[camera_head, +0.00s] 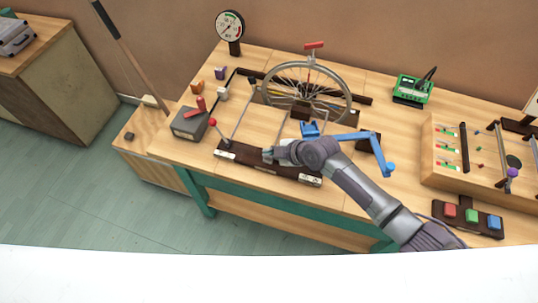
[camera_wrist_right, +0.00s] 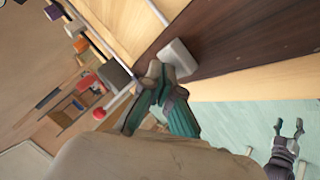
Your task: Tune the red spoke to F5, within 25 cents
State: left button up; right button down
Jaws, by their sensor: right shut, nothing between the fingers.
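The spoked wheel (camera_head: 268,80) stands upright on the bench, with a red T-shaped handle (camera_head: 313,46) at its top. A thin reddish line, perhaps the red spoke, shows below the handle, too small to be sure. The round dial gauge (camera_head: 230,26) stands behind; its reading is too small to tell. My right gripper (camera_head: 268,154) is at the dark front rail (camera_head: 240,156). In the wrist view my right gripper (camera_wrist_right: 165,82) is shut and empty, close against a pale grey block (camera_wrist_right: 178,58); contact is unclear. My left gripper (camera_wrist_right: 289,128) hangs open over the floor.
A grey box with a red lever (camera_head: 190,122) and a red-knobbed lever (camera_head: 212,123) stand left of the right gripper. A blue crank (camera_head: 355,136) lies behind my right arm. A green device (camera_head: 413,90) and colored buttons (camera_head: 472,215) are to the right.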

jog(key=shift+f, duration=0.25)
dwell(0.4)
jog(key=shift+r+p, duration=0.55)
jog(key=shift+r, duration=0.45)
notch_tip(320, 180, up, 5)
jog(key=p, duration=0.4)
dwell(2.3)
